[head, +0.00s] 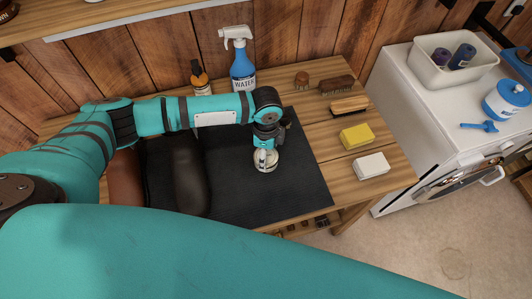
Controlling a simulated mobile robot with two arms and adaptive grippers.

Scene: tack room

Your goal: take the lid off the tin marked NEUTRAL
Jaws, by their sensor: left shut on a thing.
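A small round pale tin (266,166) stands on the black mat, right of the mat's middle. My left gripper (265,150) reaches down onto it from above and is shut on it at the top. The gripper hides much of the tin, so I cannot read a marking or tell lid from body. My right gripper is not in view.
The black mat (300,180) lies on a wooden table, with dark boots (189,175) on its left. Behind are an amber bottle (199,80) and a blue spray bottle (242,72). Brushes (349,104), a yellow block (356,136) and a white block (370,166) line the right.

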